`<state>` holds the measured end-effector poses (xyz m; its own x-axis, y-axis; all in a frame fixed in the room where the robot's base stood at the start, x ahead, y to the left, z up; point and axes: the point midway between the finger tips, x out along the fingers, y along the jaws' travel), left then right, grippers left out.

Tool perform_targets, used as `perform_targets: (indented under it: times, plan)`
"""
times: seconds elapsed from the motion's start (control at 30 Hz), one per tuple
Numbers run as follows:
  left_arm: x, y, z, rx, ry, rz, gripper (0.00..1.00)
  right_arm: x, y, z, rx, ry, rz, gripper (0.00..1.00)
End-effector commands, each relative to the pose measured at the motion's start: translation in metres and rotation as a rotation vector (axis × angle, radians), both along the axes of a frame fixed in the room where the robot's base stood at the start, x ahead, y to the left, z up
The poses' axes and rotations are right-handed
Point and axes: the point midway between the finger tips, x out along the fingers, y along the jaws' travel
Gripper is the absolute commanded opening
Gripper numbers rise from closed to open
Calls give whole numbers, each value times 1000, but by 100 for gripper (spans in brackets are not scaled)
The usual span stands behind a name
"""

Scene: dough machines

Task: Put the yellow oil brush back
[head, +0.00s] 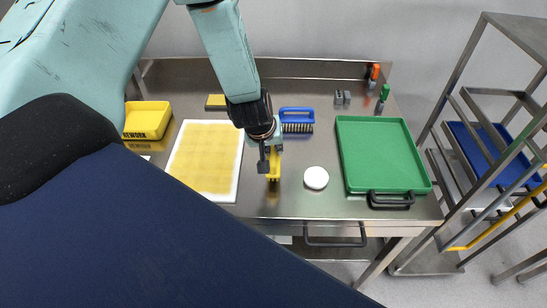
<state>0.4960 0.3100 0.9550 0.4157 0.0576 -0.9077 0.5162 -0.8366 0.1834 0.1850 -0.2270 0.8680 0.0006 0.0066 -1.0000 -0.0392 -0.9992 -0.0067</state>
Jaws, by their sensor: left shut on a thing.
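My left gripper (268,160) reaches down over the steel table and is shut on a yellow thing (274,167), which looks like the yellow oil brush. Only part of the brush shows, at the right side of the fingers; the gripper hides the rest. I cannot tell whether the brush touches the table. A blue brush (297,114) with a handle and dark bristles lies just behind and to the right of the gripper. My right gripper is not in view.
The steel table (290,200) bears a yellow sheet on a white board (207,160), a yellow REWORK bin (148,120), a small yellow block (216,101), a white disc (316,178), a green tray (385,155), grey blocks (342,97) and two bottles (383,94). A rack (480,130) stands right.

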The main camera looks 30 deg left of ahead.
Motion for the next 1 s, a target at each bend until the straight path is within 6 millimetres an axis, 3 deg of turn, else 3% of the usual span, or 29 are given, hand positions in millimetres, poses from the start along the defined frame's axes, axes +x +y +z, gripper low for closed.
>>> perform_targets:
  times: [0.03,0.13,0.57,0.6,0.87,1.0]
  plan:
    - [-1,0,-12,2,3,-3,0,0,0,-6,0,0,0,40]
    - [0,-1,-23,1,3,-1,0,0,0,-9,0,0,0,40]
    - [1,-2,-27,1,1,-1,0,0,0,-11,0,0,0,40]
    - [1,-2,-28,0,2,-1,15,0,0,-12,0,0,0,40]
    - [1,-2,-27,0,2,-1,37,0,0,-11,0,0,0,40]
    - [1,-2,-27,0,2,-1,37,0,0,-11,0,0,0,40]
